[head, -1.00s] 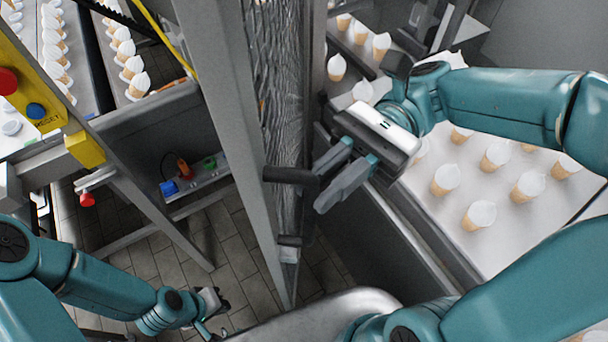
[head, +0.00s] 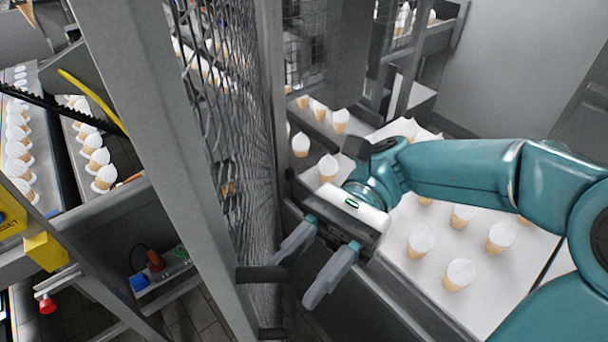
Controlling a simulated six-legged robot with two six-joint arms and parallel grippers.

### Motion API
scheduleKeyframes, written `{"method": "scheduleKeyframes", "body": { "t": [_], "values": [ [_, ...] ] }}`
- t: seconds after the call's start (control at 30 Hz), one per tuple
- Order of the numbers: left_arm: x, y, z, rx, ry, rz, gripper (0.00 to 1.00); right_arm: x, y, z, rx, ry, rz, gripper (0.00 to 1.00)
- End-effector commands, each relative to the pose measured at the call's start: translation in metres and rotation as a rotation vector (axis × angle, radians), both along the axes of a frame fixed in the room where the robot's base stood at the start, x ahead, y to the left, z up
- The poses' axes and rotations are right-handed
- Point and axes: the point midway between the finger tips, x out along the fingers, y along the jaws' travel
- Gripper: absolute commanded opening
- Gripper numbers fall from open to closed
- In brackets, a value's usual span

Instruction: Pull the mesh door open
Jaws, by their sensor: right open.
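The mesh door (head: 232,150) stands edge-on in the middle of the head view, with a grey metal frame and wire mesh. Its dark handle (head: 268,274) sticks out to the right near the bottom of the frame. My right gripper (head: 292,279) is open and empty, with its two grey fingers pointing down and left. One fingertip is close to the handle; I cannot tell whether it touches. The other finger is to the right, apart from the handle. My left gripper is out of view.
A white tray (head: 478,300) with several wrapped cones lies right, under my right arm. Conveyors with cones (head: 98,155) run at the left, beside a yellow box (head: 45,251) and a red button (head: 47,305). A socket strip sits low behind the door frame.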

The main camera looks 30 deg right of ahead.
Motion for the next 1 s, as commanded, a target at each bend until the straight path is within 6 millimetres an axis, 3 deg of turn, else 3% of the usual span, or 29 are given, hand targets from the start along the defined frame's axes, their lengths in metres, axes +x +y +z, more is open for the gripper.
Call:
{"method": "scheduleKeyframes", "body": {
  "t": [0.17,0.7,0.83,1.0],
  "values": [
    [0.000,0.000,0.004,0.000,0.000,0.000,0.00,0.000,0.000,0.023,0.000,-0.008,0.000,0.42],
    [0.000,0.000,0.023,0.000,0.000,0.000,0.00,0.003,-0.002,0.164,0.003,-0.005,-0.002,0.42],
    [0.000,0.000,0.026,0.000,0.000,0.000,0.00,0.004,-0.002,0.185,0.003,-0.003,-0.002,0.42],
    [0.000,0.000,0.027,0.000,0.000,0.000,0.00,0.004,-0.002,0.198,0.002,0.001,-0.003,0.42]
  ]
}}
